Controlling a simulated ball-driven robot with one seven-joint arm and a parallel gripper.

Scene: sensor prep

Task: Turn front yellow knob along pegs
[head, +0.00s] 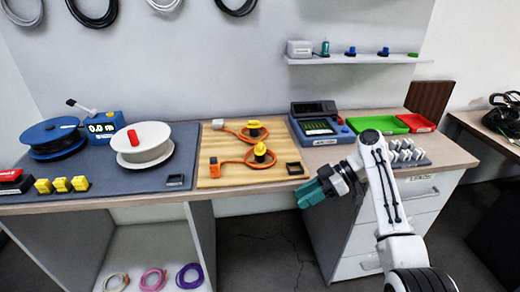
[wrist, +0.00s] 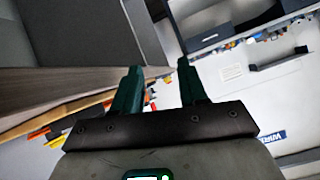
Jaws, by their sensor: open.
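The front yellow knob (head: 260,149) stands on a black base on the light wooden board (head: 230,181), in the middle of the bench. An orange cable (head: 232,162) runs from an orange block at the left to this knob. I cannot make out pegs clearly at this size. My gripper (head: 312,195) is at the bench's front edge, right of and in front of the board, apart from the knob. In the wrist view my gripper (wrist: 158,82) has its teal fingers apart with nothing between them; neither knob shows there.
A black square frame (head: 294,168) lies on the board's right front corner. A blue-grey instrument (head: 318,124) stands behind my gripper. Green (head: 376,125) and red (head: 416,123) trays sit at the right. A white spool (head: 142,150) is left of the board.

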